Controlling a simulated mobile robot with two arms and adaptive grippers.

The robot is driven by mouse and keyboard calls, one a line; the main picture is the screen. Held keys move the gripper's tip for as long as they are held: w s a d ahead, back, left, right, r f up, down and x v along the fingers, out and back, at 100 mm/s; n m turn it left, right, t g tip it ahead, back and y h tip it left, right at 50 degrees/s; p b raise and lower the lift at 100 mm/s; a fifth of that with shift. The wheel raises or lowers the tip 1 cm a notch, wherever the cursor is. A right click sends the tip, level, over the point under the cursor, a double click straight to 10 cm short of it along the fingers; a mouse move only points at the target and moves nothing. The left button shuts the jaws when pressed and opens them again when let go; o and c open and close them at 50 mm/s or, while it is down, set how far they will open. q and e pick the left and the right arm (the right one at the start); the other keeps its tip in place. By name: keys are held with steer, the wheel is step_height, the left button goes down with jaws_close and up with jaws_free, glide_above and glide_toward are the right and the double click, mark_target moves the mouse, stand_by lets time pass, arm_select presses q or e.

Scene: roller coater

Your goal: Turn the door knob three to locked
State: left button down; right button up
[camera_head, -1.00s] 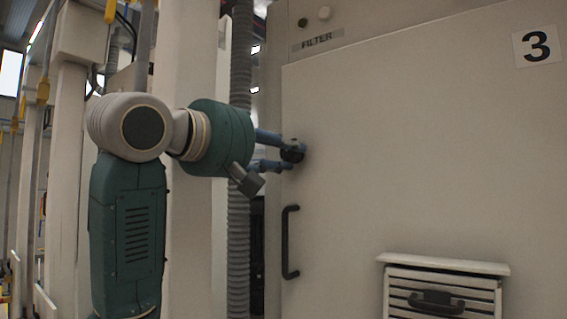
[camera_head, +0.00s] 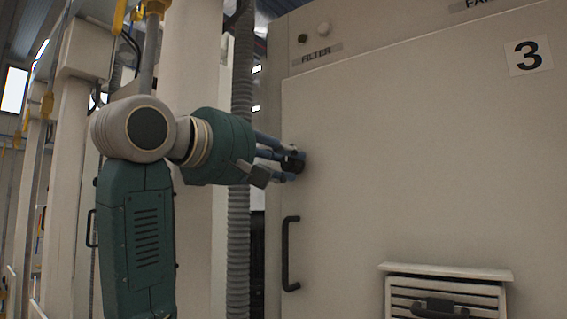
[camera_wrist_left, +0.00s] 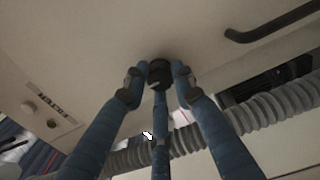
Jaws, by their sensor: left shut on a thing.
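The black door knob (camera_head: 293,161) sits on the left side of the beige cabinet door (camera_head: 420,170) marked with a 3. My left gripper (camera_head: 285,163) comes in from the left with its blue fingers shut around the knob. In the left wrist view, the knob (camera_wrist_left: 160,70) lies between the fingertips of my left gripper (camera_wrist_left: 159,85). The fingers hide part of the knob, and I cannot tell its exact angle. My right gripper is not in view.
A black door handle (camera_head: 290,253) is below the knob. A louvred vent box (camera_head: 445,296) juts from the door at lower right. A grey corrugated hose (camera_head: 239,240) and a beige column (camera_head: 190,260) stand left of the cabinet.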

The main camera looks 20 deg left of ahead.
arm_select(q)
steer(key=c, duration=1.4)
jaws_free()
steer(key=shift+f, duration=0.1)
steer(key=v, duration=1.2)
steer(key=shift+w+d, duration=0.1)
